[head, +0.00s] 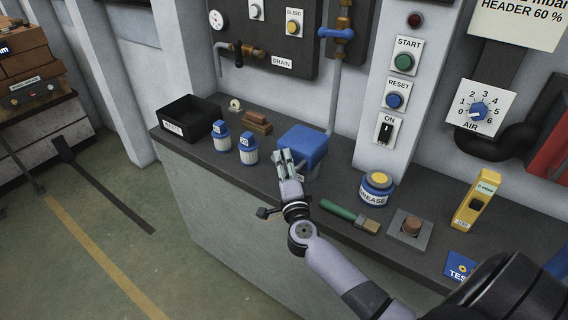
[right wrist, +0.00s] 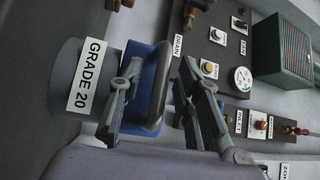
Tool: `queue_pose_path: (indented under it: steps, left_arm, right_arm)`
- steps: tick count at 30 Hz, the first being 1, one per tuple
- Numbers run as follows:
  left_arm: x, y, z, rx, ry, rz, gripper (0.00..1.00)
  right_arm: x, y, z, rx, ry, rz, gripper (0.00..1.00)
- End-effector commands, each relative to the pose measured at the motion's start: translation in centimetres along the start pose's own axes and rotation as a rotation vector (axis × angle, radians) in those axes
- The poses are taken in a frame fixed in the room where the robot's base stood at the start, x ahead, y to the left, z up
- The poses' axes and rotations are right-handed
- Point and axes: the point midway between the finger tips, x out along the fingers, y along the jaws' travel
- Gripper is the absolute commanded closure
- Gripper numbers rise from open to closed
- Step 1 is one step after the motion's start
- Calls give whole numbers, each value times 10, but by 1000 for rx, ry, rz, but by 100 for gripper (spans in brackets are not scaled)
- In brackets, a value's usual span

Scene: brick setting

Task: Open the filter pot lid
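The filter pot's blue lid (head: 303,145) sits closed on the counter (head: 215,140) towards the back, beyond my right gripper (head: 284,156). In the right wrist view the blue lid (right wrist: 145,62) has a dark grey bar handle (right wrist: 158,90), and the grey pot body (right wrist: 66,65) carries a "GRADE 20" label. There the two fingers of my right gripper (right wrist: 160,92) stand apart, one on each side of the handle, with gaps visible. In the head view the gripper hides part of the pot. My left gripper is not in view.
Two blue-capped bottles (head: 248,148) stand left of the pot, with a black bin (head: 190,117) behind.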

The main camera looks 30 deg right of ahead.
Motion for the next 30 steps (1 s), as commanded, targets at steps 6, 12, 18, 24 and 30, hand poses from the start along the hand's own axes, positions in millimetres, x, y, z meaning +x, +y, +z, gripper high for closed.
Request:
queue_pose_path:
  steps: [6,12,18,24,30]
  left_arm:
    - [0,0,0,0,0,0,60]
    - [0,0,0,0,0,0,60]
    - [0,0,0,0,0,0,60]
    - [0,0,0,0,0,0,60]
    - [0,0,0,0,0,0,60]
  right_arm:
    - [0,0,0,0,0,0,70]
    - [0,0,0,0,0,0,83]
    - [0,0,0,0,0,0,96]
    - [0,0,0,0,0,0,100]
    - [0,1,0,-1,-1,1,100]
